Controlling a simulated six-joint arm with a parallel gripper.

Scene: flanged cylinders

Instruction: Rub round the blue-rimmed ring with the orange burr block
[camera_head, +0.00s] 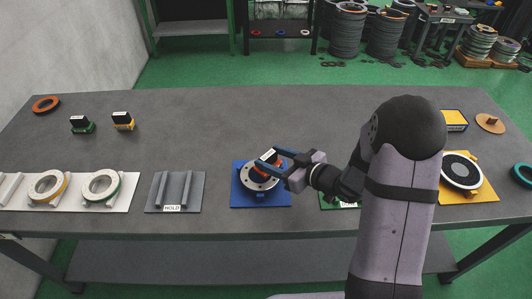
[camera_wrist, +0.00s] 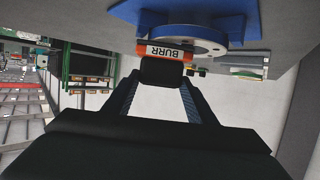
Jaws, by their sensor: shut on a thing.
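The blue-rimmed ring (camera_head: 261,185) is a pale grey flange with holes, lying on a blue plate (camera_head: 281,200) at the middle front of the table. It also shows upside down in the wrist view (camera_wrist: 205,47), near the top. The orange burr block (camera_head: 262,168) has a black grip part and a white label reading BURR; it also shows in the wrist view (camera_wrist: 165,54). My gripper (camera_head: 271,158) is shut on the block's black part. The block is at the ring, low over its middle; I cannot tell whether they touch.
A grey HOLD stand (camera_head: 174,191) is to the left, then a white rack (camera_head: 70,203) with yellow- and green-rimmed rings. Green (camera_head: 82,125) and yellow (camera_head: 123,121) blocks stand farther back. My arm partly hides a green plate. A yellow plate (camera_head: 482,191) with a disc is right.

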